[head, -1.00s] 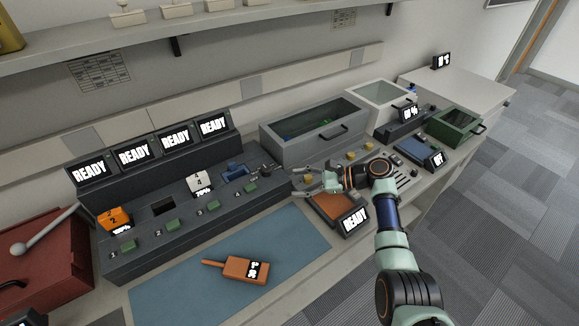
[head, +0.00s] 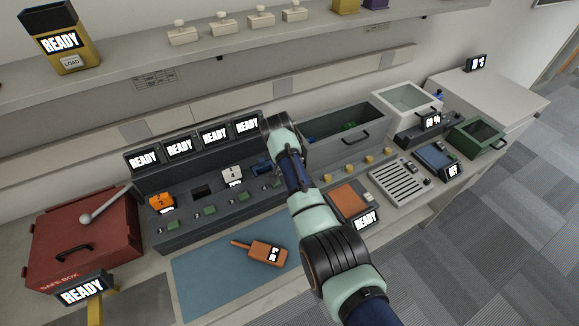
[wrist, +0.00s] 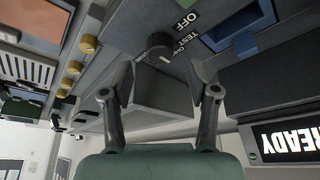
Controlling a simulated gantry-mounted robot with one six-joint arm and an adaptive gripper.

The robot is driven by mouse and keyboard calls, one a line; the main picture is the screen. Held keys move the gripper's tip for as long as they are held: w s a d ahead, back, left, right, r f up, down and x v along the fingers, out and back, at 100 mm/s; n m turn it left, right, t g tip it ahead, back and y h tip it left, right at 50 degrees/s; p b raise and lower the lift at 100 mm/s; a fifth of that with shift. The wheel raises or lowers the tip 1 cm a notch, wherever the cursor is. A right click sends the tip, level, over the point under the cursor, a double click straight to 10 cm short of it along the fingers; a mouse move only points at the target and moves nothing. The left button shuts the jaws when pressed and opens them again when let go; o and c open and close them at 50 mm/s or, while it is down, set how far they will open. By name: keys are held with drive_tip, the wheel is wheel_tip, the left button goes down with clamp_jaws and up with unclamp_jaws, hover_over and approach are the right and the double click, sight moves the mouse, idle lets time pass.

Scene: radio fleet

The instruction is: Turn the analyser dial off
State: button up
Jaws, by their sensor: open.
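The analyser dial (wrist: 159,46) is a dark round knob on a dark grey panel in the wrist view. Labels beside it read OFF (wrist: 187,22) and TEST, with a third partly readable one. The dial's exact setting is hard to tell. My gripper (wrist: 161,76) is open and empty, its fingers spread below the dial in the picture, one to each side. They look apart from it. In the head view my arm hides the dial and my fingers, at the right end of the long grey analyser console (head: 185,236).
The blue block (head: 261,167) sits left of my wrist, near the READY screens (head: 214,135). A grey open bin (head: 345,122) and yellow knobs (head: 354,161) are to the right. An orange handheld (head: 264,252) lies on the blue mat (head: 215,285) in front.

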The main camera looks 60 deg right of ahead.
drive_tip(key=b+x, duration=0.1)
drive_tip(key=x, duration=0.3)
drive_tip(key=shift+f+b, duration=0.15)
drive_tip(key=shift+b, duration=0.15)
drive_tip(key=shift+c, duration=0.4)
clamp_jaws()
